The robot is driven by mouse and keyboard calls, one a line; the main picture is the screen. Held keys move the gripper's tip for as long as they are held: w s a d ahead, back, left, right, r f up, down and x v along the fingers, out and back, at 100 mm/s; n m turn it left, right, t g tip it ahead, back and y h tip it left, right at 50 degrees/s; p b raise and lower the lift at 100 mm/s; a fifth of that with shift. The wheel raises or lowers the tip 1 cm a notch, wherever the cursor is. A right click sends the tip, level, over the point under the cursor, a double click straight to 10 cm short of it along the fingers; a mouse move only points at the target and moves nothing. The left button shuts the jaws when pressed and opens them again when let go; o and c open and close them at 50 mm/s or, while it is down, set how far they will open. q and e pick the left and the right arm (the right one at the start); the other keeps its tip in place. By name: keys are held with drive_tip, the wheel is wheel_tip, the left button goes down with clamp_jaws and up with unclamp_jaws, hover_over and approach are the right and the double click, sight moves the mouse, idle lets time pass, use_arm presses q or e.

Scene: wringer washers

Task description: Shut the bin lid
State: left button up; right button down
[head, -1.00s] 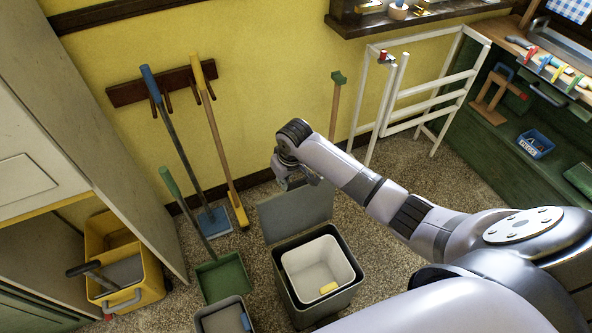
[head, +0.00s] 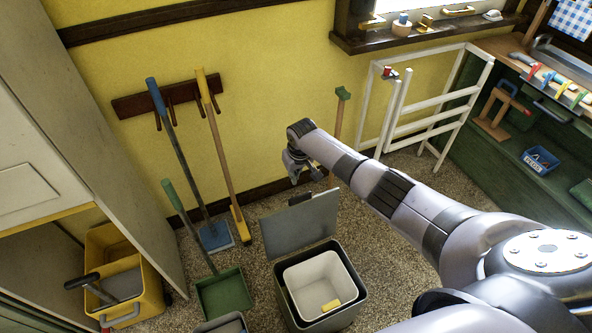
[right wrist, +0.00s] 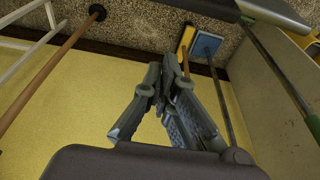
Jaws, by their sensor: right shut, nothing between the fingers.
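The grey bin (head: 346,309) stands on the floor, with a white inner bucket (head: 298,287) in it. Its grey lid (head: 300,226) is open, standing up at the bin's far edge, with a dark tab (head: 300,198) on its top edge. My right gripper (head: 297,178) is just above and behind the lid's top edge in the head view; I cannot tell whether it touches. In the right wrist view its fingers (right wrist: 160,80) are shut and empty, and part of the lid (right wrist: 272,12) shows at the top right. My left gripper is not in view.
A yellow block (head: 331,305) lies in the bucket. A green dustpan (head: 222,294) and a blue-headed tool (head: 215,237) stand left of the bin. A yellow mop bucket (head: 150,290) is farther left. A white rack (head: 440,98) stands at the right.

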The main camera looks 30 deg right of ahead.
drive_tip(key=s+p, duration=0.1)
drive_tip(key=s+f+p, duration=0.1)
drive_tip(key=s+p, duration=0.1)
drive_tip(key=shift+s+a+f, duration=0.15)
drive_tip(key=shift+s, duration=0.15)
idle(0.5)
